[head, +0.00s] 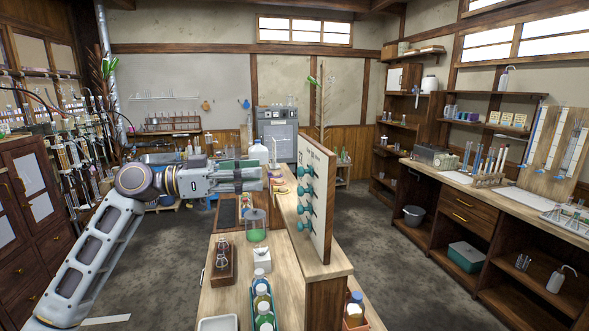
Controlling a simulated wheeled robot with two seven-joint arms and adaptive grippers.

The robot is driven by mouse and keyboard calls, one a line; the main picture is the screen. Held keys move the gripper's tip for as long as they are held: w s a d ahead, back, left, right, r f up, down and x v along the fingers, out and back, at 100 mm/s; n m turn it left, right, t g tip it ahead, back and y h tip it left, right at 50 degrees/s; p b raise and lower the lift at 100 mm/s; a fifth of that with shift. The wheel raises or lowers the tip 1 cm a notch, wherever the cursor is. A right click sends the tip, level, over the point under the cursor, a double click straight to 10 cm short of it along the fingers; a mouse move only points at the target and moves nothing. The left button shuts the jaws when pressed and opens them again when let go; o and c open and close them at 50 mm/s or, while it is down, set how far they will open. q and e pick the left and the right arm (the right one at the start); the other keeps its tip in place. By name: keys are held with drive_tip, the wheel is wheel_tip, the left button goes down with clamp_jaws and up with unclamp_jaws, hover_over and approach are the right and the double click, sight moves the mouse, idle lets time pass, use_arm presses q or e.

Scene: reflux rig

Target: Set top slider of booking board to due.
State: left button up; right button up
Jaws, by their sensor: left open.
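The booking board (322,165) is an upright white panel in a wooden frame, standing edge-on along the bench. Several teal slider knobs stick out from its left face in a column, and the top slider (302,171) is the highest of them. Any lettering, such as a due mark, is too small and slanted to read. My left gripper (264,178) reaches in from the left, left of the top knob at about its height in the picture. Its jaws are open and empty, apart from the knob. My right gripper is out of view.
Open floor (385,240) lies right of the board.

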sight(305, 172)
use_arm(q)
drive_tip(key=p+x, duration=0.3)
drive_tip(key=x, duration=0.7)
drive_tip(key=shift+d, duration=0.15)
clamp_jaws()
